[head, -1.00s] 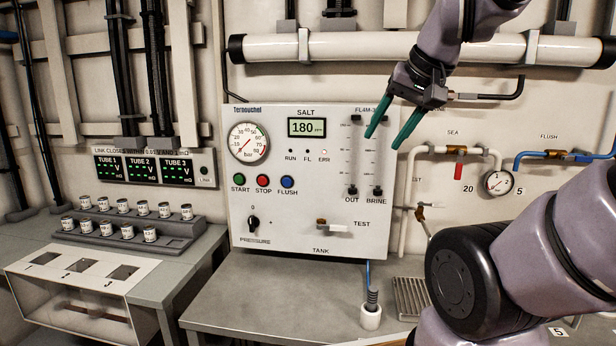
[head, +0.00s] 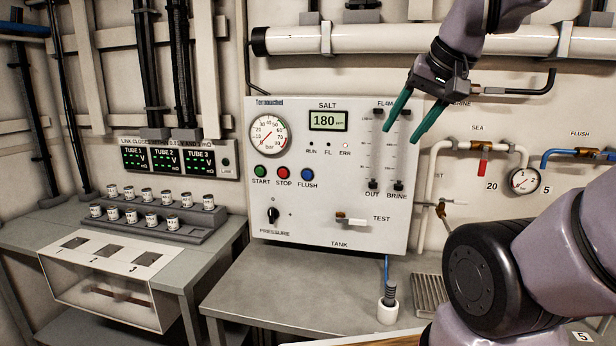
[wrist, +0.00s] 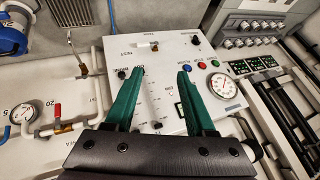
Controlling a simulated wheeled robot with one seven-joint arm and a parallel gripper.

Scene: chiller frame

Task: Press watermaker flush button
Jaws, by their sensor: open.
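The blue flush button (head: 307,174) sits on the white watermaker panel (head: 330,264), right of the red stop button (head: 284,173) and green start button (head: 260,171). In the wrist view the blue flush button (wrist: 187,68) shows just beyond the tip of one finger. My gripper (head: 403,119) is open and empty, its teal fingers apart in front of the panel's upper right, by the flow tubes. It is up and to the right of the flush button.
A pressure gauge (head: 270,136), pressure knob (head: 273,215) and test/tank valve lever (head: 350,220) are on the panel. A bench (head: 290,290) lies below it. A white pipe (head: 400,40) runs above. Pipes with a gauge (head: 524,181) are at right.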

